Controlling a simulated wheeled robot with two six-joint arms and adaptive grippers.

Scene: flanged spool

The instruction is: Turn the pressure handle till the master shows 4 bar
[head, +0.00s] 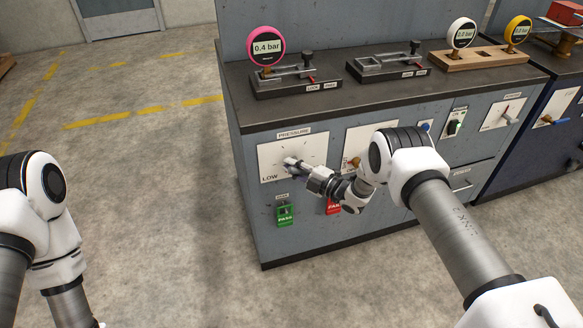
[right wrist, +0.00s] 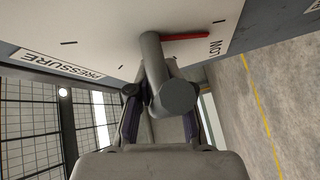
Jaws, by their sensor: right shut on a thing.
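The pressure handle (right wrist: 176,95) is a grey knob on the white PRESSURE panel (head: 312,150) at the left of the cabinet front. In the right wrist view a red pointer (right wrist: 200,36) at its base lies beside the word LOW. My right gripper (head: 291,165) is shut on the handle, and its fingers stand either side of it in the right wrist view (right wrist: 160,110). The pink-rimmed gauge (head: 266,46) in the left clamp fixture reads 0.4 bar. The white gauge (head: 461,33) and yellow gauge (head: 517,30) appear to read 0.0 bar. My left gripper is out of view.
An empty clamp fixture (head: 388,66) and a wooden gauge rack (head: 485,57) stand on the dark cabinet top (head: 345,97). A green PASS tag (head: 285,214) and a red FAIL tag (head: 333,206) hang below the panels. The floor left of the cabinet is clear.

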